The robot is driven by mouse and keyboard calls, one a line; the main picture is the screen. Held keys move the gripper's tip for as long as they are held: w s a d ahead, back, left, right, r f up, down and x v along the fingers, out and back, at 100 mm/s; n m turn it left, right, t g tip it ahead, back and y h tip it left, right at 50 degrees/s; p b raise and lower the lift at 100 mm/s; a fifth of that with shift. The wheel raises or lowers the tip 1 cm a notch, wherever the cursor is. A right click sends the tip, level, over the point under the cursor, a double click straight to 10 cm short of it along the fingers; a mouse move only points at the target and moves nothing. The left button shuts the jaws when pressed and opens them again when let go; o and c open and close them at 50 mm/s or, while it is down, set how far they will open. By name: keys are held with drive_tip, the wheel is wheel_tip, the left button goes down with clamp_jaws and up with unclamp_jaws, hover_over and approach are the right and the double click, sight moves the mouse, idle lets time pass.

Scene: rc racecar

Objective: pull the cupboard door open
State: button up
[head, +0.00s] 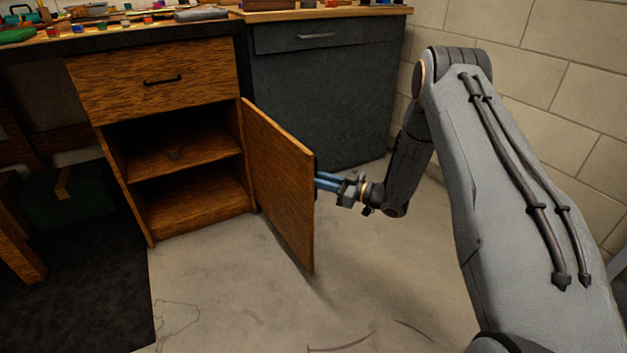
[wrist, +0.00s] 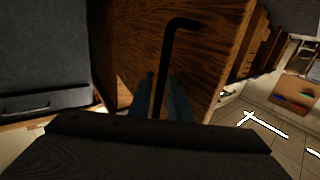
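The brown wooden cupboard door (head: 280,185) stands swung well out from the cupboard (head: 150,215), hinged at the opening's right side. In the head view the handle is hidden behind the door's edge and the fingers.
A closed wooden drawer (head: 160,80) sits above the opening. A dark grey cabinet (head: 325,90) stands behind the door, beside a block wall (head: 570,70). A dark mat (head: 90,285) lies at the left. The concrete floor (head: 230,300) in front of the door is clear.

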drive_tip(key=p+v, duration=0.1)
drive_tip(key=v, duration=0.7)
